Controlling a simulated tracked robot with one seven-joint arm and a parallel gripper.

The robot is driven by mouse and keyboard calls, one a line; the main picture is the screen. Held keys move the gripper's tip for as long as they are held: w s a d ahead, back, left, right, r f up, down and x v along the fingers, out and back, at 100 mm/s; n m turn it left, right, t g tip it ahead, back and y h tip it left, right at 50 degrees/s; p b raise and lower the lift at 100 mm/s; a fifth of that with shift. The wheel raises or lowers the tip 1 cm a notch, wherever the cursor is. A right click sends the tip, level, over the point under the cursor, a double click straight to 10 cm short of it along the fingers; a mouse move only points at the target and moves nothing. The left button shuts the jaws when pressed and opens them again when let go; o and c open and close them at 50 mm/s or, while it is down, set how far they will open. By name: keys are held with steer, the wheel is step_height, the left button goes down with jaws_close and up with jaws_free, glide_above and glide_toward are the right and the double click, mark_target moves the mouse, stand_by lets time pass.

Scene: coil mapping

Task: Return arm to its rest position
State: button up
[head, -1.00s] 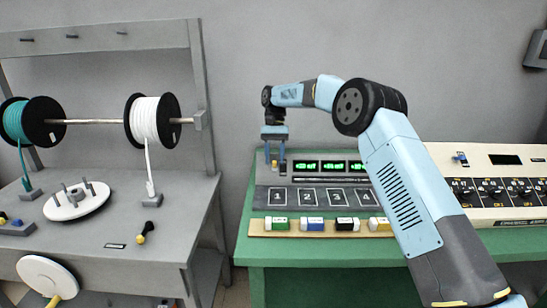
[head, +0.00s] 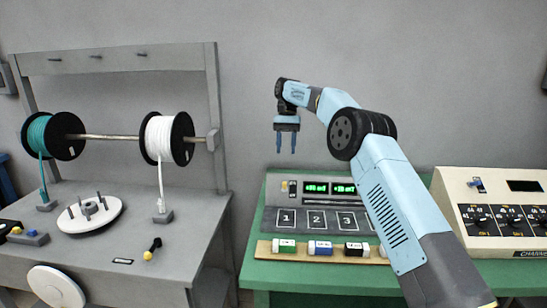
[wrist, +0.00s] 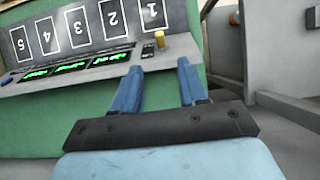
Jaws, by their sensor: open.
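My gripper (head: 286,143) hangs with its blue fingers pointing down, above and behind the numbered panel on the green table. The fingers are apart and nothing is between them. My light-blue arm reaches up from the lower right and bends over at the top. In the wrist view my gripper (wrist: 160,85) also shows two separate blue fingers, with the panel beyond them.
The numbered panel (head: 266,218) has green displays and a yellow knob (head: 284,186). Several colored blocks lie on a wooden strip (head: 265,250) in front. A channel console (head: 490,195) stands at right. At left, a grey bench (head: 90,265) carries teal (head: 40,135) and white (head: 158,138) spools.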

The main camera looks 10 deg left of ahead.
steer(key=s+d+r+t, duration=0.2)
steer(key=s+d+r, duration=0.2)
steer(key=r, duration=0.3)
steer(key=s+d+r+t, duration=0.1)
steer(key=s+d+r, duration=0.2)
steer(key=d+r, duration=0.35)
steer(key=s+d+r+t, duration=0.3)
steer(key=s+d+r, duration=0.3)
steer(key=s+d, duration=0.4)
steer(key=s+d+f+t, duration=0.1)
steer(key=s+d, duration=0.4)
steer(key=s, duration=0.3)
steer(key=s+d+f+t, duration=0.1)
steer(key=s+d+t, duration=0.1)
steer(key=s+d, duration=0.4)
steer(key=s+d+f+t, duration=0.1)
steer(key=s+d+f, duration=0.2)
steer(key=s, duration=0.4)
steer(key=s+d+f+m+t, duration=0.1)
steer(key=s+d+f, duration=0.1)
steer(key=s+f, duration=0.4)
steer(key=shift+s+d+y, duration=0.3)
steer(key=shift+s+d, duration=0.1)
steer(key=shift+s, duration=0.65)
stand_by(1.9)
